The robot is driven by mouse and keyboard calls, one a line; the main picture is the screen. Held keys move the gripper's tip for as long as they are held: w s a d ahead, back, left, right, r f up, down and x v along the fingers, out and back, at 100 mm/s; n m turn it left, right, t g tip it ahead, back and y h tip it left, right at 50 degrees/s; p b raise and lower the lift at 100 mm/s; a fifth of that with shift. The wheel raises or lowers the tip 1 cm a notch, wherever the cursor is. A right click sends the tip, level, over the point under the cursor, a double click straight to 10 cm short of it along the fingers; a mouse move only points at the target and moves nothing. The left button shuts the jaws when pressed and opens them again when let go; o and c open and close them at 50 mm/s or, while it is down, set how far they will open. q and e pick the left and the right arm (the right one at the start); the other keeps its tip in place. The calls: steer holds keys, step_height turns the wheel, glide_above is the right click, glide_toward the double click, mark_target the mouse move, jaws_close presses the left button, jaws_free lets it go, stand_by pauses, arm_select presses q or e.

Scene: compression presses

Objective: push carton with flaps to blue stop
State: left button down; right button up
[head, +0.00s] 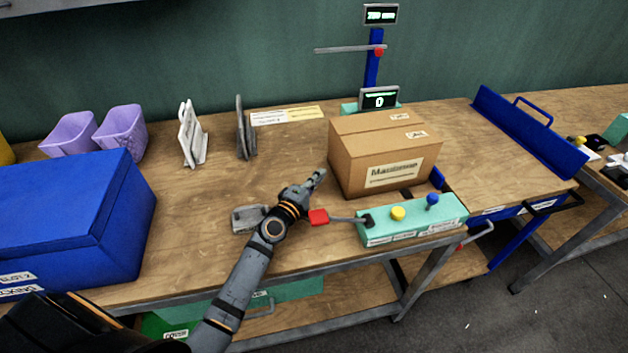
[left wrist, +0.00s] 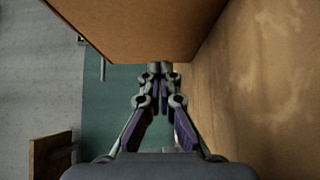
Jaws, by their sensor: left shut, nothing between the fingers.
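A brown carton (head: 385,160) stands upright on the wooden bench, its top flaps folded down along a seam. A printed label is on its front. My left gripper (head: 319,175) is shut and empty, just left of the carton's lower left side. In the left wrist view the closed fingertips (left wrist: 160,67) are close to the carton (left wrist: 140,25); I cannot tell whether they touch. A long blue upright plate (head: 528,133), which looks like the blue stop, stands to the right, apart from the carton with bare wood between. My right gripper is not in view.
A green control box (head: 413,222) with yellow and blue knobs and a red-ended lever (head: 319,217) sits at the front edge. A blue post with displays (head: 379,98) stands behind the carton. A blue bin (head: 70,220) and purple bins (head: 122,128) are at left.

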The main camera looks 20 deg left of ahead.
mark_target(337, 164)
arm_select(q)
steer(key=w, duration=0.4)
steer(key=shift+w+d, duration=0.1)
steer(key=shift+d, duration=0.3)
steer(key=shift+w+d, duration=0.1)
steer(key=shift+w, duration=0.3)
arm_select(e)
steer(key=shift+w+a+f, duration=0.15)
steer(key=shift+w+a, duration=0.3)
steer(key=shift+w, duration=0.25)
arm_select(q)
steer(key=shift+w+d+b, duration=0.35)
steer(key=shift+w+d, duration=0.45)
steer(key=shift+d, duration=0.35)
steer(key=shift+a, duration=0.2)
steer(key=shift+d, duration=0.1)
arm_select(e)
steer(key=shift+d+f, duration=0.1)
arm_select(q)
steer(key=shift+s, duration=0.1)
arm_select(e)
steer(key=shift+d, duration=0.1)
